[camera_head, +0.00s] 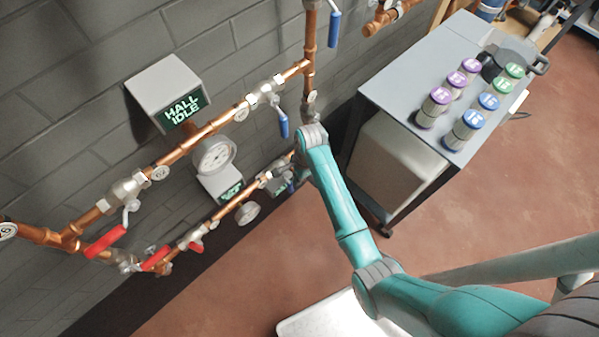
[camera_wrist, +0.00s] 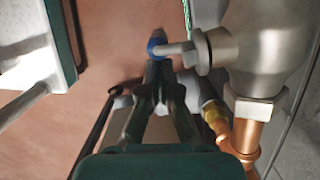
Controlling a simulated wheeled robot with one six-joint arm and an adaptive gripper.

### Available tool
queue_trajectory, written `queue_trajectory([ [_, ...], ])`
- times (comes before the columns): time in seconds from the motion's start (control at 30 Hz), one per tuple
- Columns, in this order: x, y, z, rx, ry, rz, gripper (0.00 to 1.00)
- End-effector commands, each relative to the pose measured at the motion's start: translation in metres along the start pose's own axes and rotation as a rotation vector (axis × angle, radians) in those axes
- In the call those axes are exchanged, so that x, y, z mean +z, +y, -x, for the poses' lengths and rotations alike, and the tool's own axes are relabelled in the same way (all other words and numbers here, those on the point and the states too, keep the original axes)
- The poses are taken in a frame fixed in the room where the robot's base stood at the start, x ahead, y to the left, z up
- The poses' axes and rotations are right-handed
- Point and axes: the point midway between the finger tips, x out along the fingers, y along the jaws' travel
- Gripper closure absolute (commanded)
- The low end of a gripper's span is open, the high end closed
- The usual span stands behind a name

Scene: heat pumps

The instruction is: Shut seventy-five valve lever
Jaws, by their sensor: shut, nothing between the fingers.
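In the wrist view my gripper (camera_wrist: 158,72) is shut and empty. Its fingertips are right beside a valve lever (camera_wrist: 176,48) with a blue end (camera_wrist: 155,46); I cannot tell whether they touch it. The lever joins a grey metal valve body (camera_wrist: 262,42) on copper pipe. Other blue levers hang on the upper pipe (camera_head: 283,122) and at the top (camera_head: 334,28). No tag reading seventy-five is legible.
A gauge (camera_head: 214,155) and a "HALL IDLE" box (camera_head: 168,92) are by the wall. A grey cabinet (camera_head: 400,75) with several capped jars stands right of my arm. Open floor (camera_head: 500,215) lies in front.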

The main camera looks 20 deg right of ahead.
Motion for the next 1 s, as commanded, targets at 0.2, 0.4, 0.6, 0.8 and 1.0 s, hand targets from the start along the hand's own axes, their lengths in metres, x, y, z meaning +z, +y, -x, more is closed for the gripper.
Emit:
queue_trajectory([
  [0.2,0.000,0.000,-0.011,0.000,0.000,0.000,1.00],
  [0.4,0.000,0.000,-0.011,-0.001,0.000,0.000,1.00],
  [0.6,0.006,0.001,-0.013,0.000,0.000,0.003,1.00],
  [0.8,0.014,0.001,-0.017,0.000,-0.004,0.002,1.00],
  [1.0,0.015,0.001,-0.017,0.002,-0.006,0.005,1.00],
])
